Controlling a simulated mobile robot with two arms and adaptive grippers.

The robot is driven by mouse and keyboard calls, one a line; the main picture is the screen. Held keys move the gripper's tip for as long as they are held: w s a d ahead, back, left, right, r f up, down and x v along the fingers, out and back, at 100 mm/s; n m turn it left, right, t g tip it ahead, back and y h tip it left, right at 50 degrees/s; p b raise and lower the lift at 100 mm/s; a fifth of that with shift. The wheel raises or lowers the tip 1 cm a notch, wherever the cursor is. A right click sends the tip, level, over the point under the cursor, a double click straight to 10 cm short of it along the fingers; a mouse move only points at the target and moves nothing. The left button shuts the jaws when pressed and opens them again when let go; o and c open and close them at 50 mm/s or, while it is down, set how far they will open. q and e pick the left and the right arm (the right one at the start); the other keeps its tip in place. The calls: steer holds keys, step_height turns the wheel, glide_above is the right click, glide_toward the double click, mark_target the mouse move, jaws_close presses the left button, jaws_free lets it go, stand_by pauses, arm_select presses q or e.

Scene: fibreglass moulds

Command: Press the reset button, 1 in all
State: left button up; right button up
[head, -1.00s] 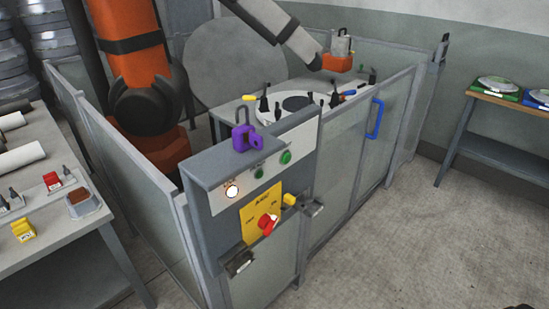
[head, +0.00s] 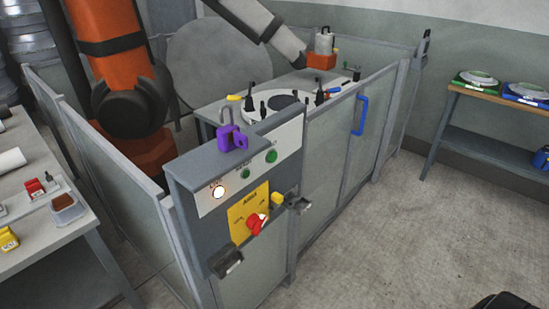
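A grey control box (head: 188,166) stands at the front corner of a fenced cell. Its sloping white panel carries a lit white lamp (head: 218,192), a small green button (head: 245,174) and a larger green button (head: 271,156). Small lettering sits above the green buttons; the word by the smaller one looks like RESET, but it is blurred. Below is a yellow plate (head: 242,213) with a red rotary switch (head: 257,223). My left gripper is not in view. A dark rounded shape (head: 505,301) at the bottom right edge may be part of my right gripper; no fingers show. Nothing touches the panel.
A purple padlock (head: 232,139) sits on top of the box. A yellow knob (head: 277,198) and metal brackets stick out from its front. An orange robot arm (head: 115,70) and a round table are behind the fence. A workbench (head: 60,238) stands left. Floor at right is clear.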

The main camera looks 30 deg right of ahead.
jaws_close()
stand_by(0.3)
stand_by(1.2)
